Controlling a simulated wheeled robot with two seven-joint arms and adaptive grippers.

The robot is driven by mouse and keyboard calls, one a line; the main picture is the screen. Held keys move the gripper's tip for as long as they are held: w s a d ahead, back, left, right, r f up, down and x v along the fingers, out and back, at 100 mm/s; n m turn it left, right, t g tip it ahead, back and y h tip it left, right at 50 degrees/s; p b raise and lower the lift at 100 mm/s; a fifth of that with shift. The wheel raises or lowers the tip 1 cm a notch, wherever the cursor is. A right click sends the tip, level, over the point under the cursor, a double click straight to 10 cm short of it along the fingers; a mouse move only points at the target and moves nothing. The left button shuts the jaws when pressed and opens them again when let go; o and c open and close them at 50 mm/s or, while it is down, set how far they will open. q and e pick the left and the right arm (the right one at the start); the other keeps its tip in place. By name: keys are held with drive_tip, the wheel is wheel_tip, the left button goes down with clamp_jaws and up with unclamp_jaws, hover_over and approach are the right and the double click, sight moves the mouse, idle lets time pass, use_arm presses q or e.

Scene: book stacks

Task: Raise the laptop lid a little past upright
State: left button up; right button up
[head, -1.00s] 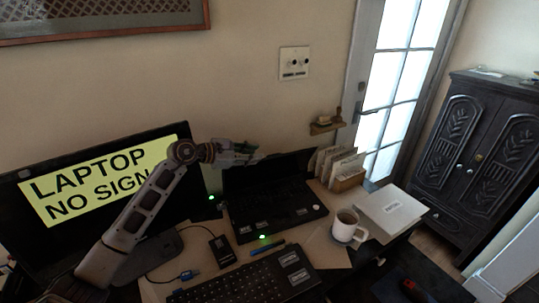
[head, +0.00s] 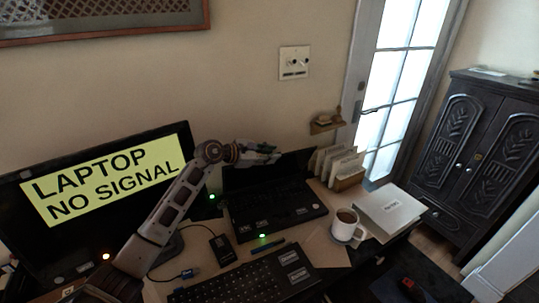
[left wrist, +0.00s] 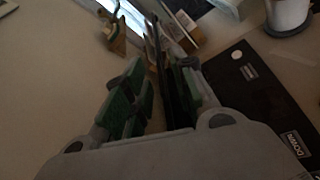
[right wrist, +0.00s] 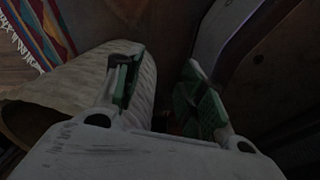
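The black laptop (head: 275,212) stands open on the desk, its lid (head: 285,170) raised behind the keyboard. My left gripper (head: 266,152) is at the top edge of the lid, near its left part, and hides some of it. In the left wrist view, my left gripper (left wrist: 165,95) has its green-padded fingers apart, with the thin dark lid (left wrist: 168,75) edge-on between them. The left finger shows a gap to the lid; contact on the right finger is unclear. My right gripper (right wrist: 165,95) is open, empty and away from the laptop.
A monitor (head: 25,240) stands left of the laptop. A keyboard (head: 240,283) lies in front. A mug (head: 346,228), a white box (head: 389,212) and a letter holder (head: 347,180) stand to the right. A small wall shelf (head: 325,126) is behind.

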use_arm(q)
clamp_jaws()
use_arm(e)
drive_tip(key=shift+w+d, duration=0.3)
drive_tip(key=shift+d, duration=0.25)
use_arm(q)
drive_tip(key=shift+w, duration=0.15)
use_arm(e)
drive_tip(key=shift+a, duration=0.1)
use_arm(q)
drive_tip(key=shift+w+a+r+n, duration=0.25)
drive_tip(key=shift+w+a+r, duration=0.1)
drive_tip(key=shift+w, duration=0.3)
drive_tip(key=shift+w+a+r+n, duration=0.25)
drive_tip(key=shift+w+a, duration=0.1)
drive_tip(key=shift+w, duration=0.25)
unclamp_jaws()
